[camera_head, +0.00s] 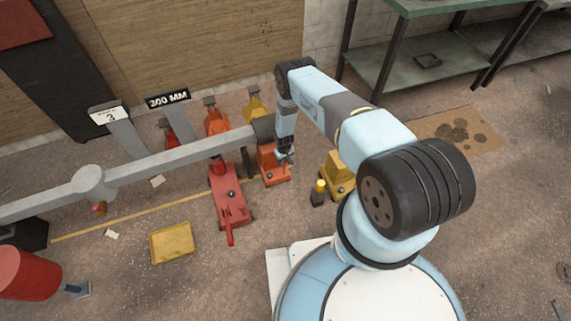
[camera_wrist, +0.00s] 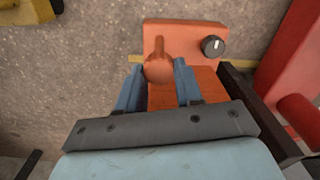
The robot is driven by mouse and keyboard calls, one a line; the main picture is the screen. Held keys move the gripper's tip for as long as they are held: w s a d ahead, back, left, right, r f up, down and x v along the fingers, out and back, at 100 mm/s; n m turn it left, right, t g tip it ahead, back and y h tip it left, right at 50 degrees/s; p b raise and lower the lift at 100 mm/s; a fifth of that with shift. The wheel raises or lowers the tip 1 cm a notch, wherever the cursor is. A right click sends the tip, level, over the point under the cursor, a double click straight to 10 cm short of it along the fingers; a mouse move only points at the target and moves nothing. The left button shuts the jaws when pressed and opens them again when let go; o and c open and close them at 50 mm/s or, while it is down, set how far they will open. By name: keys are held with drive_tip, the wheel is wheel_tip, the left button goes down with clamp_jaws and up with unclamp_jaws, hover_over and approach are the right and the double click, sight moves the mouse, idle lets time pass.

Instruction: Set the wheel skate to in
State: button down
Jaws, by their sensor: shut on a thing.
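The orange device (camera_head: 270,169), which I take to be the wheel skate, stands on the floor below the end of a grey beam. In the wrist view its orange body (camera_wrist: 185,31) carries a dark round knob with a white mark (camera_wrist: 213,46) and an orange lever with a rounded end (camera_wrist: 160,68). My gripper (camera_head: 285,156) reaches down at the device. In the wrist view my gripper's blue fingers (camera_wrist: 158,86) stand on either side of the lever's rounded end and are shut on it. The exact contact is partly hidden.
A red jack (camera_head: 229,195) stands close left of the device, and a yellow unit (camera_head: 340,175) stands to the right. A black bottle with a yellow cap (camera_head: 319,193) is nearby. The grey beam (camera_head: 165,163) crosses at left. A yellow tray (camera_head: 172,243) lies in front on open floor.

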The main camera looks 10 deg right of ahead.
drive_tip(key=c, duration=0.7)
unclamp_jaws()
drive_tip(key=shift+c, duration=0.2)
drive_tip(key=shift+r, duration=0.15)
wheel_tip(320, 180, up, 13)
drive_tip(key=shift+r, duration=0.2)
